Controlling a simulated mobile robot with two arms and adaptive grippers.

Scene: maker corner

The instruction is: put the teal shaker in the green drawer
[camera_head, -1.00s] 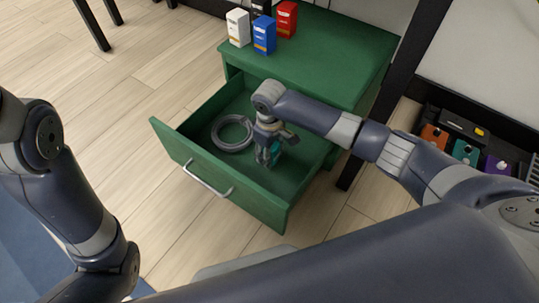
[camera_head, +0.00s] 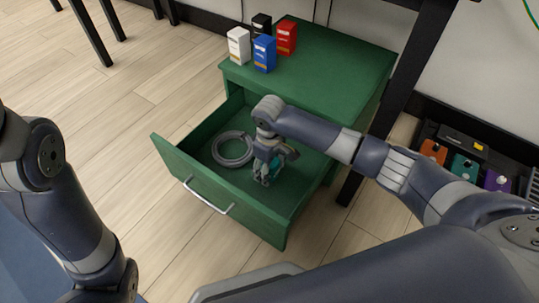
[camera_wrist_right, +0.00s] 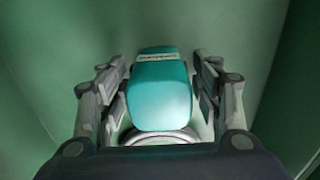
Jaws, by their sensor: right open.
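The teal shaker (camera_wrist_right: 160,92) is between the fingers of my open right gripper (camera_wrist_right: 160,105) in the right wrist view, with a gap showing on its right side. In the head view the right gripper (camera_head: 267,176) reaches down inside the open green drawer (camera_head: 205,190). Only a bit of the teal shaker (camera_head: 277,166) shows there, behind the fingers. The shaker appears to be at the drawer floor; its contact with the floor is hidden. My left arm is at the left edge of the head view, and its gripper is out of the picture.
A grey coiled ring (camera_head: 232,149) lies in the drawer, left of the gripper. Several small boxes, including a blue box (camera_head: 264,54), stand on the green cabinet top (camera_head: 330,62). A black tray (camera_head: 440,165) with coloured items is at the right. A dark table leg stands beside the cabinet.

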